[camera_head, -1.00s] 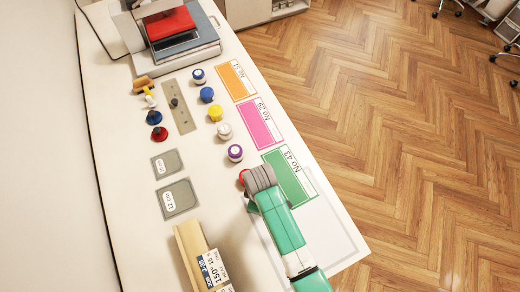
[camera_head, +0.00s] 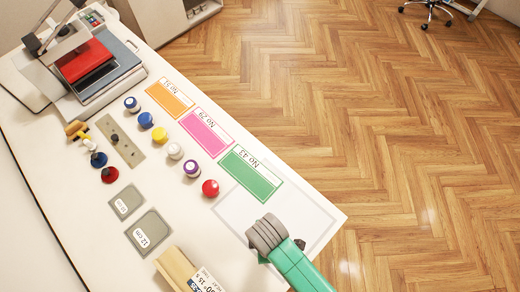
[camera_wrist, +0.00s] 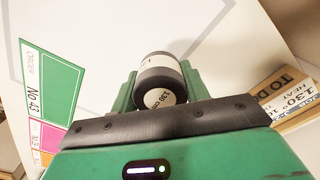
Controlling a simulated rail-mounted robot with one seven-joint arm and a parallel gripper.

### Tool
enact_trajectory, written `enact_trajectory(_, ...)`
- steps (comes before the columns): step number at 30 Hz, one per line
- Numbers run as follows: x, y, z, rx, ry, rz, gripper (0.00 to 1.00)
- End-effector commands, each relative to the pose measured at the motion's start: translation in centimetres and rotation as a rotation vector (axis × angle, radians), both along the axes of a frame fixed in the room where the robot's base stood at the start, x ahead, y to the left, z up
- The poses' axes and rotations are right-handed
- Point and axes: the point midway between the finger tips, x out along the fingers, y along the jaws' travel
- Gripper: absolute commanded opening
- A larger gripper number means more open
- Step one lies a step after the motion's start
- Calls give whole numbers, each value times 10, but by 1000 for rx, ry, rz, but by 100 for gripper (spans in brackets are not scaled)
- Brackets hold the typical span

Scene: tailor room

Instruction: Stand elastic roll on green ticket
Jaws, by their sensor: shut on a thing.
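My gripper (camera_wrist: 158,85) is shut on a dark roll (camera_wrist: 157,66), which has white labels, one reading "130 cm". The roll lies with its labelled end face towards the wrist camera. In the head view my gripper (camera_head: 268,236) is over the near part of the grey-outlined rectangle, and the roll cannot be made out there. The green ticket (camera_head: 251,173), marked No 43, lies flat and bare on the table, further from me than my gripper. It also shows at the left in the wrist view (camera_wrist: 50,84).
A red-topped roll (camera_head: 210,188) and a purple one (camera_head: 192,168) stand beside the green ticket, with several more behind. A pink ticket (camera_head: 207,131) and an orange ticket (camera_head: 170,97) lie beyond. A tan block (camera_head: 174,266) is at the near edge. The grey-outlined rectangle (camera_head: 238,212) is bare.

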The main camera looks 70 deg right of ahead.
Motion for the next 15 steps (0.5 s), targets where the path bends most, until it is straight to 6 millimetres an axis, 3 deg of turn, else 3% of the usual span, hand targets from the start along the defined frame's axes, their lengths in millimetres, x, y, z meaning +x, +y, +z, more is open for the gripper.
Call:
enact_trajectory(9, -43, -55, 7, 0, 2, -50, 23)
enact_trajectory(15, -44, -66, 5, 0, -1, -54, 23)
